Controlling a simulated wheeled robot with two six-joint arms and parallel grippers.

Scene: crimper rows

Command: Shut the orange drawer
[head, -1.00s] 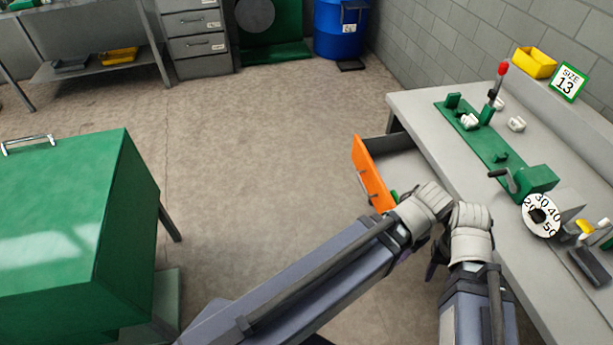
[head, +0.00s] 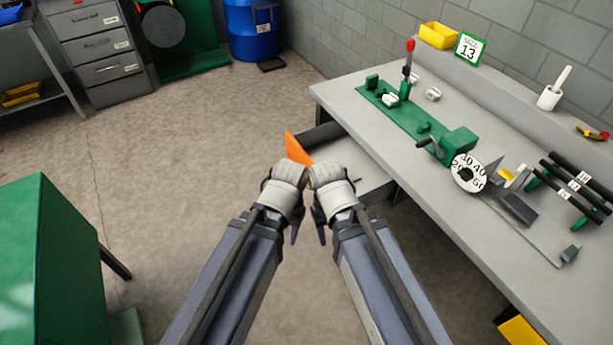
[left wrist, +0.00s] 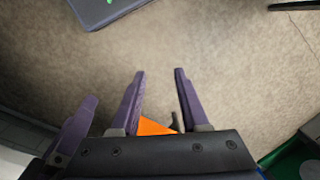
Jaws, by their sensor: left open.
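The orange drawer front (head: 294,147) is in the middle of the head view, mostly hidden behind my wrists. Its grey drawer (head: 368,178) stands pulled out from under the workbench, open. In the left wrist view a small orange piece (left wrist: 153,127) shows near the base of my left fingers. My left gripper (left wrist: 160,73) is open, fingers apart, with only floor visible between its tips. My right gripper (head: 319,230) is beside the left one, wrists almost touching; only part of its fingers shows, so its opening is unclear. Contact with the drawer cannot be told.
The grey workbench (head: 440,200) fills the right, with a green tool base (head: 405,115), a numbered dial (head: 468,173) and black rods (head: 575,185). A green cabinet (head: 45,260) stands at left. Floor (head: 190,150) is clear between.

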